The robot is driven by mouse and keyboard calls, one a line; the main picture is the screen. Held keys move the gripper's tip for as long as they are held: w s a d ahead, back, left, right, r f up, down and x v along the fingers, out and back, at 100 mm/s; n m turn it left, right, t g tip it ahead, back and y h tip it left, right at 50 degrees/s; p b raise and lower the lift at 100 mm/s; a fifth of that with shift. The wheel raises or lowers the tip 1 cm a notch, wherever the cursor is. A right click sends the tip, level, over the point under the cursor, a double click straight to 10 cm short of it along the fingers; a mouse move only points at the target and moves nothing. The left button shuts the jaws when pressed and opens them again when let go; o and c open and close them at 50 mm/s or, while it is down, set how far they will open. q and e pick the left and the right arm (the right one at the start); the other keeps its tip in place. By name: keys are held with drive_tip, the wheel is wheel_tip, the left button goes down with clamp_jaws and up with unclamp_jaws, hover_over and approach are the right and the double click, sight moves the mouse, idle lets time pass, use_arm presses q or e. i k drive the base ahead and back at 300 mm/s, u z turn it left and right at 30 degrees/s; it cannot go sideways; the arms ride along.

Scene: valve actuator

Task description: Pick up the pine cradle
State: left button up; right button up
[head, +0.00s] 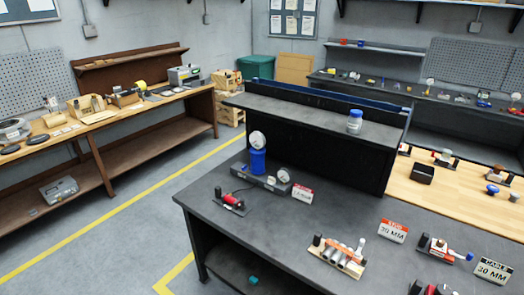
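A small pale wooden cradle-like base (324,256) sits on the near dark workbench, with grey metal cylinders and a dark knob on it. It looks most like the pine cradle, but I cannot be sure at this size. A light wooden holder (88,107) on the left bench is another pale wood piece. Neither of my grippers shows in the head view.
The dark workbench (290,225) also bears a blue-bodied gauge unit (258,160), a red and black device (231,202), a "30 MM" sign (392,232) and a "CABLE 30 MM" sign (492,271). A raised shelf (300,115) stands behind.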

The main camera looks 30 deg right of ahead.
sight(332, 255)
drive_tip(key=z, duration=1.15)
drive_tip(key=i, duration=1)
drive_tip(key=z, duration=0.9)
